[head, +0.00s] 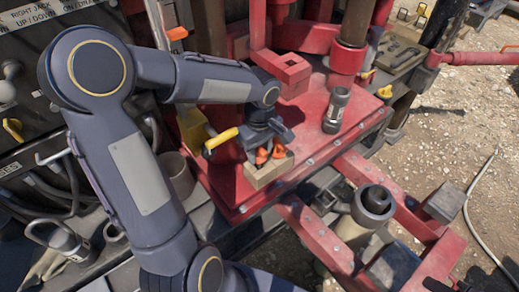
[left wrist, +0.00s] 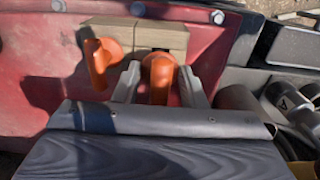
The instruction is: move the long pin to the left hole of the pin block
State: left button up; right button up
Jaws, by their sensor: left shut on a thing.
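The pin block (head: 268,174), a tan wooden block, sits on the red deck near its front edge; it also shows at the top of the left wrist view (left wrist: 135,36). Two orange pins are at it. My left gripper (left wrist: 158,88) is shut on one orange pin (left wrist: 160,74), over the right part of the block in that view. The other orange pin (left wrist: 99,62) is at the block's left part, outside the fingers. In the head view the gripper (head: 268,146) hangs just above the block. The held pin's lower end is hidden, so I cannot tell whether it is in a hole.
A grey metal cylinder (head: 337,110) stands on the red deck (head: 305,135) to the right of the block. A yellow handle (head: 221,141) is close to the left of my gripper. A red box-shaped part (head: 292,75) rises behind it. Red beams (head: 385,205) extend at the front right.

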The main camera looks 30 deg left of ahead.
pick_arm(q)
jog(key=shift+f+b, duration=0.5)
jog(key=shift+b, duration=0.1)
dwell(0.3)
jog(key=o, duration=1.1)
notch_tip(320, 180, up, 8)
jog(key=shift+f, duration=0.1)
jog(key=shift+d, duration=0.1)
dwell(0.3)
